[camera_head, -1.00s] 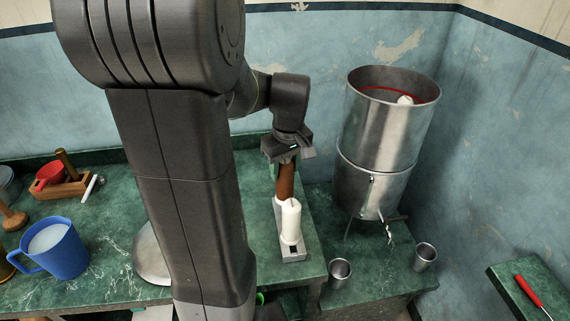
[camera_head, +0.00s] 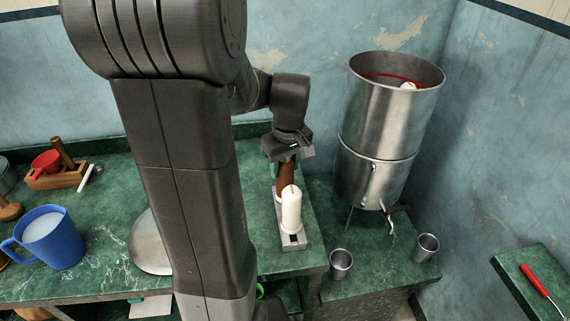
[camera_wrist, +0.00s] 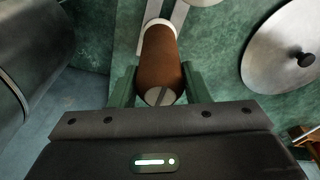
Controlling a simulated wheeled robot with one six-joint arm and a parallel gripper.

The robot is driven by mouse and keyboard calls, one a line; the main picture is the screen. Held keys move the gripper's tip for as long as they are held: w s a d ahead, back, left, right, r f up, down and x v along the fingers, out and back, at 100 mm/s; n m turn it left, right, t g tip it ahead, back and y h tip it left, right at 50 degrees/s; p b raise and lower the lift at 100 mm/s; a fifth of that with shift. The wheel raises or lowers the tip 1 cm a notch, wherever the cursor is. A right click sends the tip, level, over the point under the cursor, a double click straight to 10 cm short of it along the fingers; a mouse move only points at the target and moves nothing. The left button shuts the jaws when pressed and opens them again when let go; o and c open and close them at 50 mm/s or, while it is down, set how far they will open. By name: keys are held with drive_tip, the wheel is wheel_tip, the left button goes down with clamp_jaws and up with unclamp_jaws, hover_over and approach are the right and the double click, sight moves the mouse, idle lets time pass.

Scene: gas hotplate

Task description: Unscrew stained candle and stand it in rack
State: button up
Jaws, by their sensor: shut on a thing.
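My gripper (camera_head: 284,155) is shut on the brown stained candle (camera_head: 287,174), just behind the white candle. In the wrist view my gripper (camera_wrist: 157,88) has a green finger on each side of the stained candle (camera_wrist: 161,62), whose slotted end faces the camera. Its far end has a pale ring close to the grey rack (camera_head: 295,243). I cannot tell whether it touches or sits in the rack. A white candle (camera_head: 291,208) stands upright in the rack. The steel filter (camera_head: 375,125) is open at the top, with a white piece (camera_head: 408,86) inside.
Two steel cups (camera_head: 341,263) (camera_head: 426,247) stand below the filter's tap. A blue mug (camera_head: 52,238) and a wooden caddy (camera_head: 58,178) are at the left. A round metal lid (camera_wrist: 295,55) lies beside the rack. A red screwdriver (camera_head: 537,280) lies on the right ledge.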

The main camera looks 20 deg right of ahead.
drive_tip(key=shift+f, duration=0.3)
drive_tip(key=o, duration=1.2)
drive_tip(key=shift+o, duration=0.2)
drive_tip(key=shift+r, duration=0.1)
wheel_tip(320, 180, up, 14)
drive_tip(key=s, duration=0.1)
drive_tip(key=shift+s+f, duration=0.2)
drive_tip(key=shift+s, duration=0.1)
drive_tip(key=shift+d+f, duration=0.1)
drive_tip(key=shift+f, duration=0.05)
drive_tip(key=f, duration=0.4)
drive_tip(key=w+f, duration=0.1)
drive_tip(key=f, duration=0.8)
drive_tip(key=shift+w+f, duration=0.3)
drive_tip(key=shift+f, duration=0.05)
drive_tip(key=shift+r, duration=0.35)
drive_tip(key=shift+r+b, duration=0.1)
drive_tip(key=shift+b, duration=0.2)
